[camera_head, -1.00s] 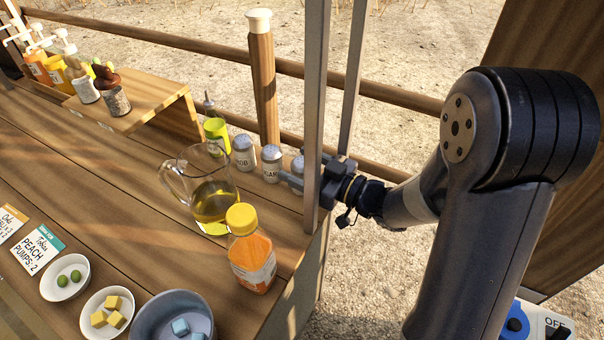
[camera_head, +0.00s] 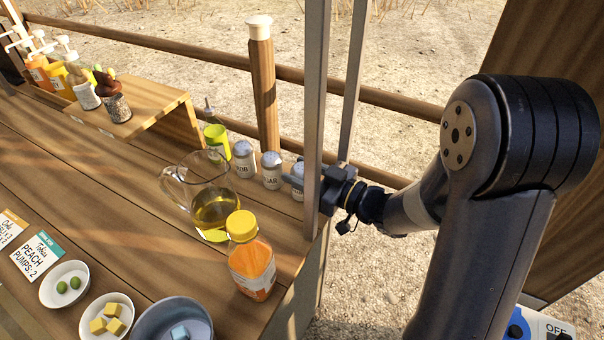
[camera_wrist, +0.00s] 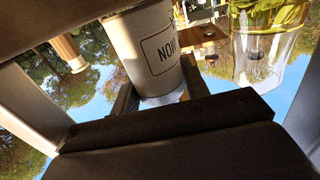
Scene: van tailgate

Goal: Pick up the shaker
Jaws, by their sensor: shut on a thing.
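Three white shakers with grey metal tops stand in a row near the table's right edge. The left shaker (camera_head: 244,160) and middle shaker (camera_head: 271,172) are free. The right shaker (camera_head: 298,171) is partly hidden by my gripper (camera_head: 300,187) and the post. My gripper is shut on this right shaker. The wrist view shows the shaker (camera_wrist: 148,45) between the two dark fingers, with dark letters on its white side. It looks upright in the head view. I cannot tell whether its base touches the table.
A grey post (camera_head: 316,120) stands in front of my gripper. A glass jug (camera_head: 205,195) with yellow liquid and an orange bottle (camera_head: 251,262) stand to the left. A yellow-green bottle (camera_head: 217,140) is behind the jug. A small wooden shelf (camera_head: 160,95) holds several items.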

